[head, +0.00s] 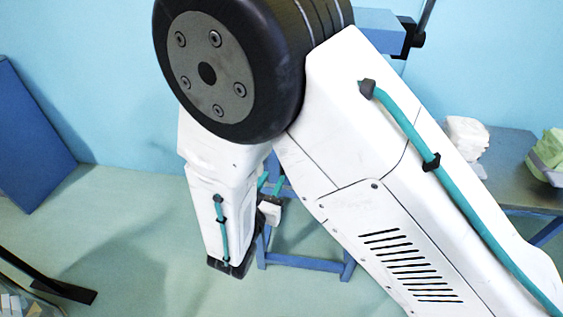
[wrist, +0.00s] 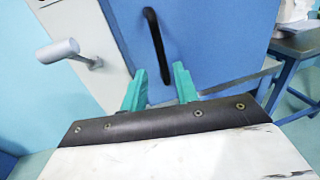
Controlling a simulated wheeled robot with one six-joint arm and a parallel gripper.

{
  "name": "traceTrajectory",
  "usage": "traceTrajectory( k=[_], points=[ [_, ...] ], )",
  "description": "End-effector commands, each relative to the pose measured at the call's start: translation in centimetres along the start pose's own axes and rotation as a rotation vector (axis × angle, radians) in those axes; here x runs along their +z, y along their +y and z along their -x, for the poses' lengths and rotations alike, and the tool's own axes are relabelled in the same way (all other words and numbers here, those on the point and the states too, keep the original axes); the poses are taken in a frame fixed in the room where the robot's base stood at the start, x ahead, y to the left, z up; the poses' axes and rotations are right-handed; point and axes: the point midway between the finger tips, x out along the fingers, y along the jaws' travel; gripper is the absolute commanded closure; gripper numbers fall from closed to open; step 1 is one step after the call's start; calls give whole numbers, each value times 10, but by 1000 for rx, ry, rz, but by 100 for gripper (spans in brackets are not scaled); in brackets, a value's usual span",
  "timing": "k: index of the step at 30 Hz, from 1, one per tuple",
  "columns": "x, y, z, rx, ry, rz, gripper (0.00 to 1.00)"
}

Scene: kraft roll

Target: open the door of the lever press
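In the wrist view the blue door (wrist: 215,35) of the lever press fills the upper middle, with a black upright bar handle (wrist: 154,42) on it. The door looks shut against a pale grey panel (wrist: 85,22) on its left. A grey lever with a round grip (wrist: 58,51) sticks out from that panel. My gripper (wrist: 159,68) is open, its two teal fingers apart, and the handle's lower end shows between them. I cannot tell the depth between them. In the head view my arm hides most of the press (head: 378,20); small teal fingers of my gripper (head: 272,182) show low behind it.
A workbench (head: 505,160) at the right carries a white bundle (head: 466,136) and a greenish bundle (head: 548,155). A blue stand frame (head: 305,262) is under the press. A dark blue panel (head: 32,135) leans at the left wall. Floor at the left is mostly clear.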

Motion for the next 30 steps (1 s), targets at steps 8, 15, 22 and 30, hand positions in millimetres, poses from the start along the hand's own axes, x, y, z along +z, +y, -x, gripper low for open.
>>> traceTrajectory(
  k=[8, 15, 22, 30],
  points=[
    [1, -2, -39, -6, -5, 5, 70],
    [2, -2, -70, -5, -5, 5, 70],
    [2, -2, -77, -4, -4, 6, 70],
    [2, -1, -77, -3, -4, 5, 100]
  ],
)
